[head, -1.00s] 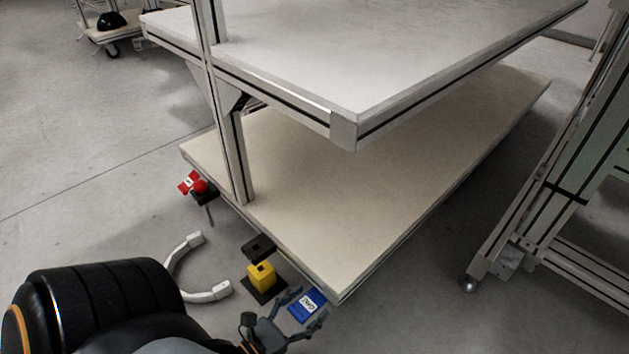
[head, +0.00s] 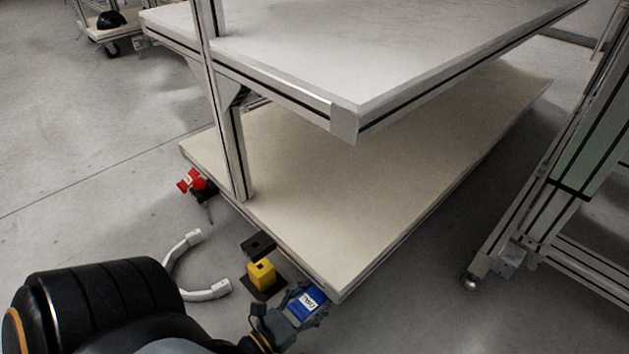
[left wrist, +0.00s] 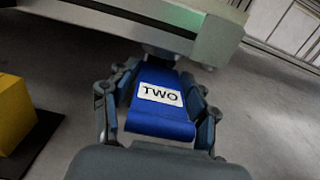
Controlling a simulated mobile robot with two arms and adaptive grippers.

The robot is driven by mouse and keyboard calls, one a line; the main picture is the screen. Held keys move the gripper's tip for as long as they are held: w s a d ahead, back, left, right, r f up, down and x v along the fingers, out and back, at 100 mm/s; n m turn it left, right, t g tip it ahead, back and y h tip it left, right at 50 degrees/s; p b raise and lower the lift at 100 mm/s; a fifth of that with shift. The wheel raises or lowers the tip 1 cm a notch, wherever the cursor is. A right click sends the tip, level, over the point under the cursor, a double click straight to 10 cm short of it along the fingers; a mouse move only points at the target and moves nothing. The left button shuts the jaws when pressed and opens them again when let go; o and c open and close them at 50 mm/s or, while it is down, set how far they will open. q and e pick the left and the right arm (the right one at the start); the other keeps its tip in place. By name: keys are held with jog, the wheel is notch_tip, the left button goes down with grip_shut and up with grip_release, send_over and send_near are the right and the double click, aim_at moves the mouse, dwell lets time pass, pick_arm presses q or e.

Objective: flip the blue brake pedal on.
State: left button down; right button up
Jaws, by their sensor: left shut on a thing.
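The blue brake pedal (head: 305,303) is at the near corner of the cart's lower shelf, low beside its edge. In the left wrist view the blue pedal (left wrist: 160,105) carries a white label reading "TWO". My left gripper (head: 308,306) has its fingers on both sides of the pedal and is shut on it. The left wrist view shows the gripper's fingers (left wrist: 160,110) against the pedal's left and right sides. The pedal's mounting under the shelf edge is mostly hidden. My right gripper is in neither view.
The cart's lower shelf (head: 390,165) and upper shelf (head: 330,50) stand above and beyond the pedal. A yellow block (head: 261,273) on a black base is just left of it. A red pedal (head: 190,180) and a white curved handle (head: 197,265) are farther left. Another frame stands at right.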

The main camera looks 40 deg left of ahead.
pick_arm(q)
jog(key=shift+f+t+b, duration=0.5)
jog(key=shift+t+b, duration=0.1)
jog(key=shift+b, duration=0.45)
jog(key=shift+r+t+h, duration=0.15)
jog(key=shift+t+h, duration=0.15)
jog(key=shift+t, duration=0.5)
jog(key=c, duration=0.7)
grip_release()
jog(key=shift+s, duration=0.35)
jog(key=s, duration=0.8)
jog(key=s+a, duration=0.1)
jog(key=s, duration=0.3)
jog(key=shift+s, duration=0.2)
